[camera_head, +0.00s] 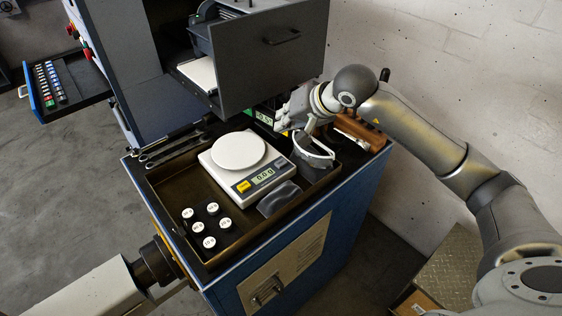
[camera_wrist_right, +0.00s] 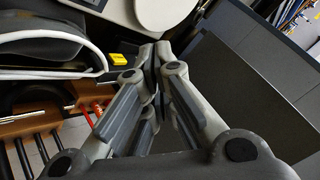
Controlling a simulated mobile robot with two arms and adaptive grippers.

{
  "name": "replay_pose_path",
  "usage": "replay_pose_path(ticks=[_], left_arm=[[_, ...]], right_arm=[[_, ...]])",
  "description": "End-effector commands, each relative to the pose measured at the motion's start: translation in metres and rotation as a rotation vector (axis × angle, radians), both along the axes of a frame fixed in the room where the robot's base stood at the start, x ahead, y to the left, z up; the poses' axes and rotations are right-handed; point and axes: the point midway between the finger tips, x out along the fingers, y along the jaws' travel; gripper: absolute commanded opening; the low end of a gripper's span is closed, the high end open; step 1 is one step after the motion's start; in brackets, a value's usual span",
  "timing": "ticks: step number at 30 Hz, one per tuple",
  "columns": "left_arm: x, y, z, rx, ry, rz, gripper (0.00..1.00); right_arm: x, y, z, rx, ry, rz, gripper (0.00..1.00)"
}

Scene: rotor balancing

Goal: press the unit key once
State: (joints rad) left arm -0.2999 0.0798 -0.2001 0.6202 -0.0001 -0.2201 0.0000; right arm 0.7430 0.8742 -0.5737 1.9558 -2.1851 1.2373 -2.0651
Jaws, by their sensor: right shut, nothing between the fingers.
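The white scale (camera_head: 216,172) stands in the brown tray on the blue cabinet, with a round white pan (camera_head: 239,150). Its front panel has a lit display (camera_head: 263,179) reading about 0.0 g and a yellow key (camera_head: 243,187); the key labels are too small to read. My right gripper (camera_head: 284,124) is shut and empty, beyond the scale's back right side and apart from the front keys. In the right wrist view its fingertips (camera_wrist_right: 156,57) meet near a small yellow piece and below the white pan (camera_wrist_right: 165,12). My left arm enters at lower left; its fingers do not show.
Several white-capped weights (camera_head: 209,242) stand at the tray's front left. A dark grey cloth (camera_head: 278,199) lies right of the scale. White-rimmed glasses (camera_head: 313,152) lie below the right gripper. An open grey drawer (camera_head: 270,58) overhangs the back. Wrenches (camera_head: 170,148) lie at left.

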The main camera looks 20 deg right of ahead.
Motion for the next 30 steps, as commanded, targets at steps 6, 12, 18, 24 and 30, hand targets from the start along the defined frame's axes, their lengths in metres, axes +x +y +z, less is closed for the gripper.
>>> replay_pose_path(ticks=[6, 12, 18, 24, 30], left_arm=[[0.0, 0.0, -0.008, 0.0, 0.0, 0.0, 0.4], [0.0, 0.0, -0.018, 0.0, 0.0, 0.0, 0.4], [0.0, 0.0, -0.036, 0.0, 0.0, 0.0, 0.4], [0.0, 0.0, -0.047, 0.0, 0.0, 0.0, 0.4], [0.0, 0.0, -0.049, 0.0, 0.0, 0.0, 0.4]], right_arm=[[0.0, 0.001, -0.022, 0.002, 0.002, 0.001, 0.0], [-0.001, 0.001, -0.051, 0.003, 0.003, 0.0, 0.0], [0.0, 0.0, -0.076, 0.001, -0.002, 0.001, 0.0], [0.0, 0.001, -0.086, 0.001, -0.001, 0.001, 0.0], [0.0, 0.001, -0.087, 0.002, -0.001, 0.0, 0.0]])
